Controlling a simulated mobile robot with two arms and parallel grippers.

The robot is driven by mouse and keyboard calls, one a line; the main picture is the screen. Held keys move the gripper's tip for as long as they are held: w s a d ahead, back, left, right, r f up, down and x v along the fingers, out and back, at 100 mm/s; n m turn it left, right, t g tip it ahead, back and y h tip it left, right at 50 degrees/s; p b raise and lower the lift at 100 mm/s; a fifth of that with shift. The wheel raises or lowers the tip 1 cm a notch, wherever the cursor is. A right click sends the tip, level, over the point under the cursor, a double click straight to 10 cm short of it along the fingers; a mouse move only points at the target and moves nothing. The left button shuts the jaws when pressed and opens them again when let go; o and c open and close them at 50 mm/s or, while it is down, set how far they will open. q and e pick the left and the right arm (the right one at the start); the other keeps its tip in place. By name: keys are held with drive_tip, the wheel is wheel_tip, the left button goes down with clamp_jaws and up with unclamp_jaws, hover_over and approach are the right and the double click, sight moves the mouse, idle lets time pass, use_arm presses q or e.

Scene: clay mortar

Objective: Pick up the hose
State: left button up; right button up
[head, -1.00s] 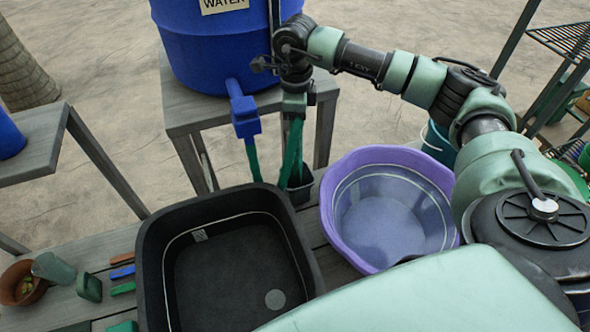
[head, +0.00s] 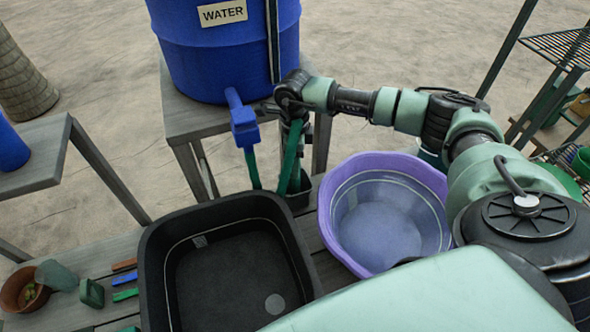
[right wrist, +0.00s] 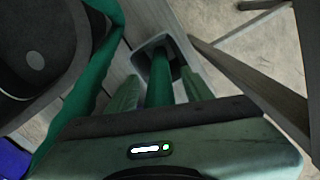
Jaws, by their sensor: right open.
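The green hose (head: 252,168) hangs from the blue tap (head: 243,125) of the water barrel. A second green length (head: 290,157) stands in a small dark square pot (head: 300,194) behind the black tub. In the right wrist view, this length (right wrist: 158,80) rises out of the pot (right wrist: 146,55) between my two fingers, and another stretch of hose (right wrist: 93,85) runs along the left. My right gripper (right wrist: 160,78) is open, with one finger on each side of the upright length. Contact cannot be told. My left gripper is not in view.
The blue barrel (head: 225,50) stands on a grey wooden stand (head: 190,115). A clay pot (head: 15,287) and small coloured blocks lie at lower left. A wire shelf (head: 560,48) stands at right.

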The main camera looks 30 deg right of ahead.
clamp_jaws()
drive_tip(key=shift+r, duration=0.1)
wheel_tip(320, 180, up, 30)
drive_tip(key=p, duration=0.3)
drive_tip(key=shift+p, duration=0.35)
idle(0.4)
